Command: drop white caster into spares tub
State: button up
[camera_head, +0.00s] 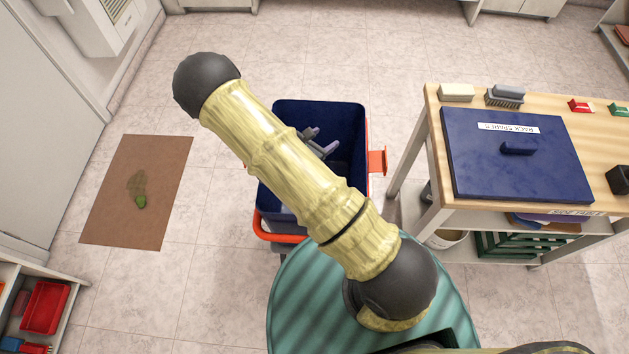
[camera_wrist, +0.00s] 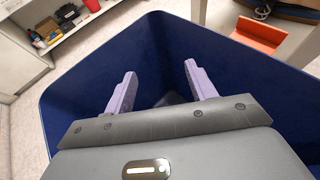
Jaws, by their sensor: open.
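A deep blue tub (camera_head: 345,113) stands open on the floor in an orange frame, left of the table. Its blue walls (camera_wrist: 85,65) surround my gripper in the wrist view. My gripper (camera_head: 320,141) is in or just over the tub's mouth; how deep, I cannot tell. In the wrist view its two pale purple fingers (camera_wrist: 160,70) are spread apart with nothing held between them. A dark patch (camera_wrist: 174,98) shows low in the tub between the fingers; I cannot tell what it is. I cannot make out a white caster in either view. My arm hides part of the tub.
A wooden table (camera_head: 612,150) at right carries a blue lid (camera_head: 470,165) labelled as spares, a brush (camera_head: 505,96) and small blocks. An orange bracket (camera_head: 377,162) juts from the tub's right side. A brown mat (camera_head: 135,195) lies left, with clear floor around it.

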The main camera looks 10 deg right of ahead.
jog(key=b+v, duration=0.1)
jog(key=v, duration=1.6)
jog(key=shift+s+r, duration=0.15)
jog(key=s+d+r+m+g+y+p, duration=0.4)
jog(key=s+d+r+m+g, duration=0.35)
jog(key=m, duration=0.55)
jog(key=w+d+r+m+t+y+p, duration=0.1)
jog(key=d+r+m+t+y+p, duration=0.1)
jog(key=d+r+m+y, duration=0.2)
notch_tip(320, 180, up, 8)
jog(key=m+y, duration=0.3)
jog(key=m, duration=0.5)
jog(key=shift+w+d+p, duration=0.2)
jog(key=shift+w+p, duration=0.1)
jog(key=shift+w, duration=0.05)
jog(key=shift+f, duration=0.1)
